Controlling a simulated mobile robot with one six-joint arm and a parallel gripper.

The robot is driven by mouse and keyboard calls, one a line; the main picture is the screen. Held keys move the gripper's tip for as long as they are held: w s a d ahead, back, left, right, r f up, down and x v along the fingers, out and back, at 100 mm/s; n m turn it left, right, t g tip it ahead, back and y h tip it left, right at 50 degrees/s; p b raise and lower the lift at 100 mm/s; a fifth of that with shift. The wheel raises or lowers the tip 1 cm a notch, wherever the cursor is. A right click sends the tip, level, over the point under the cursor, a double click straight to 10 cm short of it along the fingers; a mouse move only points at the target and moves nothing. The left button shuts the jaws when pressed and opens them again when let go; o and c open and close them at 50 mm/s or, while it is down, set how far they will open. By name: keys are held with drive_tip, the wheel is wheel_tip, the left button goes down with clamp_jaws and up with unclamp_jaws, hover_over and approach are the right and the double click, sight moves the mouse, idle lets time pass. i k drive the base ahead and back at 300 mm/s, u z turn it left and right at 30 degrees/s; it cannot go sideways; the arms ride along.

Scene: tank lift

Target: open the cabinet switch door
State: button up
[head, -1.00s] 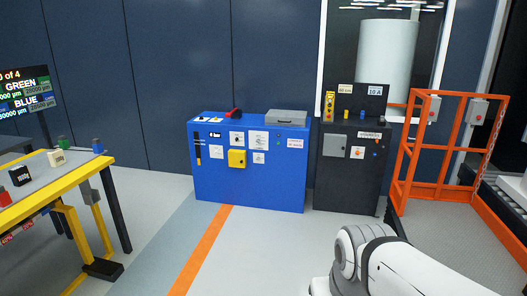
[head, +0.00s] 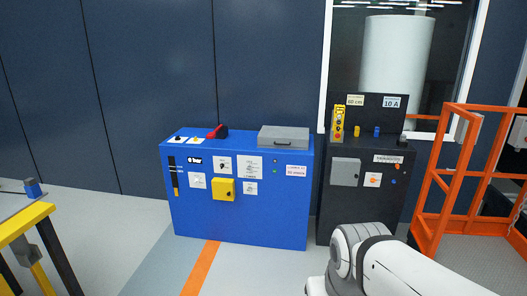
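A blue cabinet (head: 238,224) stands against the dark wall in the middle of the head view. A small yellow box door (head: 223,189) sits on its front and looks shut. A dark cabinet (head: 340,222) stands to its right, with a small grey box door (head: 345,172) on its front that also looks shut. I cannot tell which of the two doors is the switch door. My white arm shows at the bottom right, in front of the dark cabinet's lower part. My gripper is out of view.
A grey case (head: 284,138) and a red handle (head: 216,132) are on top of the blue cabinet. An orange railing (head: 441,178) stands at the right. A yellow-edged table (head: 22,220) is at the lower left. The floor before the blue cabinet is clear.

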sight(344, 173)
drive_tip(key=z, duration=0.25)
drive_tip(key=i, duration=1.6)
drive_tip(key=z, duration=0.45)
drive_tip(key=i, duration=1.55)
drive_tip(key=z, duration=0.35)
